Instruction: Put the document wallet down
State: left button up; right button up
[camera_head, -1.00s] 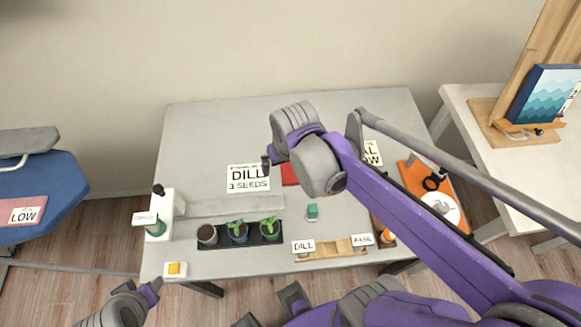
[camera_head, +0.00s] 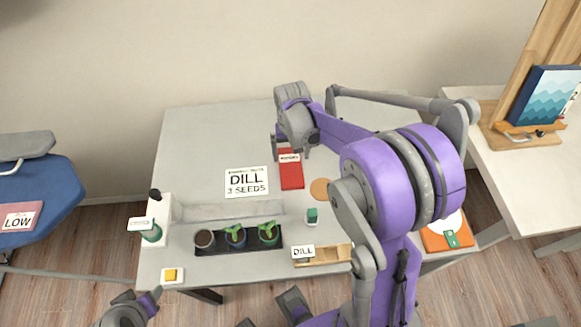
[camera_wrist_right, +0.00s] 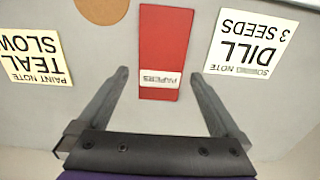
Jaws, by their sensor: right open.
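The red document wallet (camera_head: 291,174) with a white PAPERS label lies flat on the grey table, right of the DILL 3 SEEDS note. The right wrist view shows it too (camera_wrist_right: 163,45), label end nearest me. My right gripper (camera_head: 291,149) is open over the wallet's far, label end. In the wrist view its fingers (camera_wrist_right: 160,76) stand apart on either side of that end, with a gap to each edge. Nothing is held. My left gripper (camera_head: 150,296) is partly visible at the lower left, away from the table; its jaws are unclear.
The DILL note (camera_head: 247,182) lies left of the wallet, a round cork mat (camera_head: 321,189) at its right. The TEAL SLOW note (camera_wrist_right: 36,57) lies further over. My right arm hides the table's right part.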

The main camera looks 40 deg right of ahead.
aim_at(291, 166)
jog(key=f, duration=0.5)
jog(key=shift+a, duration=0.2)
jog(key=shift+r, duration=0.1)
jog(key=c, duration=1.3)
